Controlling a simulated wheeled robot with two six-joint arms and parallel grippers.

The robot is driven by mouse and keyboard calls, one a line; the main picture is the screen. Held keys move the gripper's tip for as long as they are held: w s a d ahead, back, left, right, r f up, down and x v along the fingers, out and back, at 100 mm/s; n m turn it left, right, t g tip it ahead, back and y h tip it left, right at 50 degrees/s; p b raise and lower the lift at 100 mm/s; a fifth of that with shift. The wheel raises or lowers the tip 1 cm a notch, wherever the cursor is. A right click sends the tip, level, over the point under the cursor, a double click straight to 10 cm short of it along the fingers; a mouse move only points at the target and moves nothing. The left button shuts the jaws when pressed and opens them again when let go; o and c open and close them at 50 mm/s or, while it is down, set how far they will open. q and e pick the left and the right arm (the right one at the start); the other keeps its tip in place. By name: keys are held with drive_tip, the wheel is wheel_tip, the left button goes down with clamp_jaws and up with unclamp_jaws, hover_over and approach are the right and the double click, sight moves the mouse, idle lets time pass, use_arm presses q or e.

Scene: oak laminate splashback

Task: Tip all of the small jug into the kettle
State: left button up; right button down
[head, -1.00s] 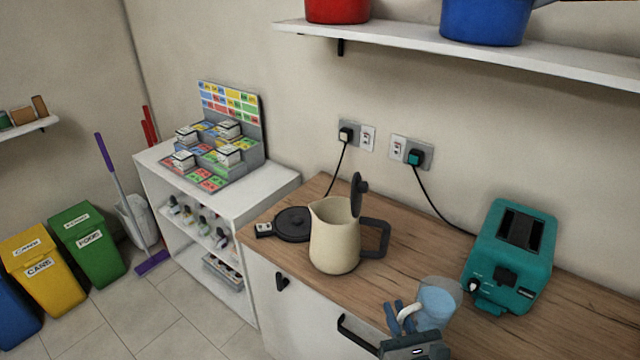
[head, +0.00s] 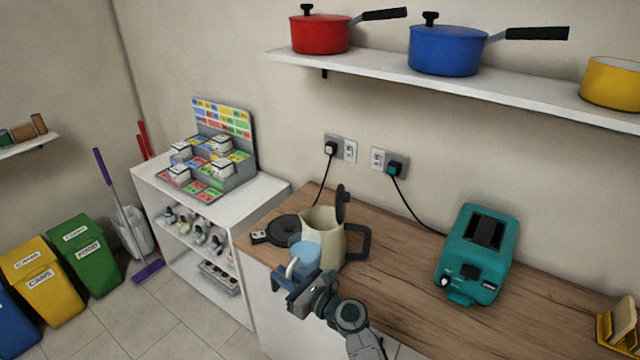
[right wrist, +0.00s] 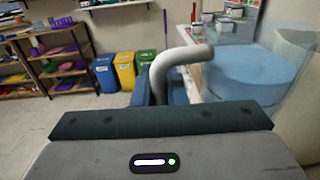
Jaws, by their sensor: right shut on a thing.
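The cream kettle (head: 326,238) stands on the wooden counter with its dark lid raised and its black handle to the right. The small jug (head: 306,254) is clear with blue contents and a pale handle. My right gripper (head: 296,282) is shut on the jug's handle and holds it in front of the kettle's left side, overlapping it in the head view. The right wrist view shows the jug (right wrist: 250,75) close up, with its blue contents inside and its white handle between the blue fingers. I cannot tell whether jug and kettle touch. My left gripper is not in view.
The round black kettle base (head: 286,229) lies behind and left of the kettle. A teal toaster (head: 474,256) stands to the right, with free counter between. A white shelf (head: 480,88) with pots hangs above. A white shelf unit (head: 262,205) stands left of the counter.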

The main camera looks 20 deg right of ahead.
drive_tip(key=w+a+r+n+g+y+p, duration=0.3)
drive_tip(key=w+r+n+g+y, duration=0.1)
drive_tip(key=w+r, duration=0.3)
drive_tip(key=shift+a+r+g+y+p, duration=0.3)
drive_tip(key=shift+r+g, duration=0.2)
drive_tip(key=shift+r, duration=0.7)
drive_tip(key=shift+w+d, duration=0.1)
drive_tip(key=d+r+m+t+b, duration=0.1)
drive_tip(key=d+r+m+t+y+b, duration=0.1)
drive_tip(key=r+b, duration=0.1)
drive_tip(key=d+r+m+y+b, duration=0.1)
drive_tip(key=b, duration=0.1)
drive_tip(key=shift+w+r+m+t, duration=0.2)
drive_tip(key=shift+m+t, duration=0.1)
drive_tip(key=shift+t, duration=0.1)
drive_tip(key=shift+d+r+m+t+y+b, duration=0.5)
drive_tip(key=shift+d+r+m+b, duration=0.1)
drive_tip(key=shift+b, duration=0.1)
drive_tip(key=shift+w+d+r+m+t+b, duration=0.1)
drive_tip(key=shift+d+r+m+t+b, duration=0.45)
drive_tip(key=shift+d+m+t, duration=0.1)
drive_tip(key=shift+d+r+m+t+b, duration=0.3)
drive_tip(key=shift+r+m+t, duration=0.2)
drive_tip(key=shift+m+t, duration=0.15)
drive_tip(key=shift+d+r+m+t+b, duration=0.15)
drive_tip(key=shift+r+m+t+b, duration=0.1)
drive_tip(key=shift+r+m+t, duration=0.4)
drive_tip(key=shift+d+r+m+t+b, duration=0.3)
drive_tip(key=shift+r+m+t, duration=0.15)
drive_tip(key=shift+m, duration=0.3)
